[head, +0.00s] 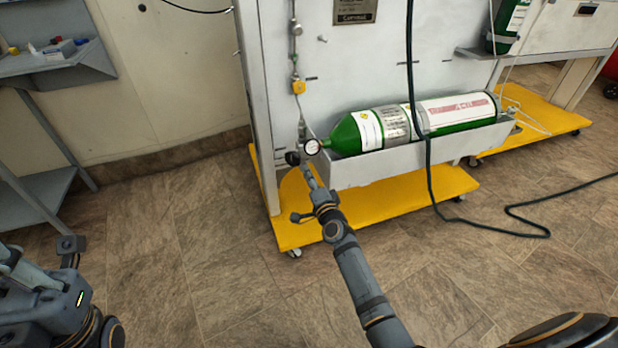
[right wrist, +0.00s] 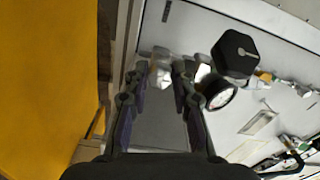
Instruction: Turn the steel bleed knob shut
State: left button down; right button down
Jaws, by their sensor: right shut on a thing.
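The steel bleed knob (right wrist: 160,70) shows as a small bright piece between the fingertips of my right gripper (right wrist: 155,76) in the right wrist view. The right gripper (head: 307,176) is shut on it, low on the panel's left side in the head view, where the fingers hide the knob. How far the knob is turned cannot be told. A black knob (right wrist: 236,53) and a round gauge (right wrist: 218,93) sit just right of the fingers; the gauge (head: 312,147) also shows in the head view. My left gripper (head: 35,280) is at the lower left, its fingertips unclear.
A green cylinder (head: 370,130) lies in a grey trough (head: 400,165) right of the gripper. A yellow base (head: 370,208) is below. A dark hose (head: 428,170) hangs in front and runs along the floor. A grey shelf (head: 55,65) stands left; the floor between is clear.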

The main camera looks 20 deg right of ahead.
jog(key=c, duration=1.1)
grip_release()
jog(key=s, duration=1.2)
jog(key=shift+d, duration=0.2)
